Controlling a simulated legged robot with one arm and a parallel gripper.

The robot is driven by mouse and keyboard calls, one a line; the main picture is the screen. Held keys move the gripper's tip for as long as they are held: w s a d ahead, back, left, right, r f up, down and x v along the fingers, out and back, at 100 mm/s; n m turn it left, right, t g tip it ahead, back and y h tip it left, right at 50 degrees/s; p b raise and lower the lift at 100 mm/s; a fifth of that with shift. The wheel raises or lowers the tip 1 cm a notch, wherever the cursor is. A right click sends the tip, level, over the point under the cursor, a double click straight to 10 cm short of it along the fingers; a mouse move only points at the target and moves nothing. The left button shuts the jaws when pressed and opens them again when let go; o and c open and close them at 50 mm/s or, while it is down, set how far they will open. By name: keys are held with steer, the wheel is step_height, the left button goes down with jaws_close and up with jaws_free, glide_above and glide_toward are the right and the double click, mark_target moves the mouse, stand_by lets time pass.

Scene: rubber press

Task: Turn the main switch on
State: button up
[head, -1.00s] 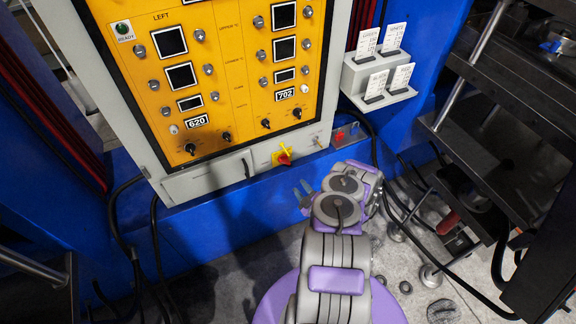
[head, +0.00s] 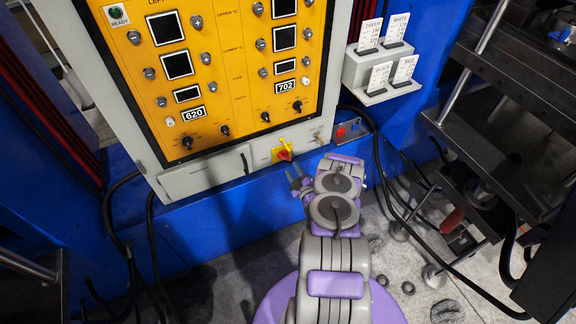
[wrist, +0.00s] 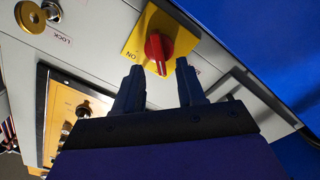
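The main switch is a red rotary knob (head: 285,155) on a yellow plate (head: 297,145), low on the grey front of the control cabinet. It also shows in the wrist view as a red knob (wrist: 158,50) on a yellow plate (wrist: 183,35) with an "ON" mark beside it. My gripper (head: 294,172) is just below the switch in the head view. In the wrist view its two dark fingers (wrist: 160,78) are spread apart, one on each side below the knob. Nothing is between the fingertips except the knob's lower end; I cannot tell whether they touch it.
The orange control panel (head: 236,75) with displays and knobs is above the switch. A grey card holder (head: 370,72) is at right. A small box with a red button (head: 341,132) sits right of the switch. A blue machine beam (head: 215,205) runs below the cabinet.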

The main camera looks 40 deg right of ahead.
mark_target(284, 157)
steer(key=shift+b+x, duration=0.65)
steer(key=shift+x, duration=2.05)
steer(key=shift+c, duration=0.3)
jaws_close()
steer(key=shift+s, duration=0.1)
